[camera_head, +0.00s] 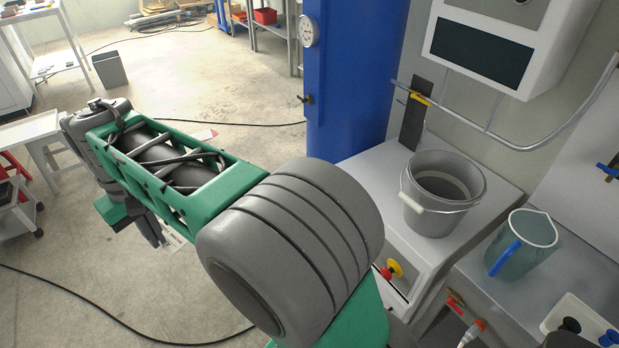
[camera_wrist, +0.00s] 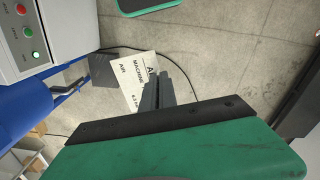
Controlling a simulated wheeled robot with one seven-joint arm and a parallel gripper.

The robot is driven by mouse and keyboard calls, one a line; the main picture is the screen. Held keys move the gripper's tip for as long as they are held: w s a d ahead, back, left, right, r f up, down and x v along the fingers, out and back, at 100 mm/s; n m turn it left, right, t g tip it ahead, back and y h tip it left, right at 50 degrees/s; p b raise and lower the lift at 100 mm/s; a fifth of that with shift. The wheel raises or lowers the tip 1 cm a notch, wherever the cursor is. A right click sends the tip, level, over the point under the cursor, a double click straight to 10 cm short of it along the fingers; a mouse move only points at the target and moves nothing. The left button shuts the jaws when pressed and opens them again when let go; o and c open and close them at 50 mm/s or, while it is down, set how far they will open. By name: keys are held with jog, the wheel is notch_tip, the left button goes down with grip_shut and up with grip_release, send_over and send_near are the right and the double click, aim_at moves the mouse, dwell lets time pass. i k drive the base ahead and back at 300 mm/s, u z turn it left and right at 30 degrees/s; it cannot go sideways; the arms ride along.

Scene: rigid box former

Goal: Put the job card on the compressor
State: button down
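The job card (camera_wrist: 135,82) is a white sheet with black print; "MACHINE" and "AIR" are readable in the wrist view. My gripper (camera_wrist: 157,78) is shut on one edge of it, and the fingers hide part of the print. In the head view my gripper (camera_head: 157,238) hangs at the left above the floor, with a small part of the card (camera_head: 175,239) showing beside it. The card is well apart from this cabinet.
A grey bucket (camera_head: 440,200) stands on the cabinet top. A blue column (camera_head: 345,90) with a gauge stands behind it. A jug (camera_head: 522,245) stands on the right-hand bench. A black cable (camera_head: 110,328) crosses the floor. A white table (camera_head: 30,128) is at the left.

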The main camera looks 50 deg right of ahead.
aim_at(391, 192)
jog(key=z, duration=0.65)
jog(key=i, duration=0.85)
jog(key=z, duration=0.75)
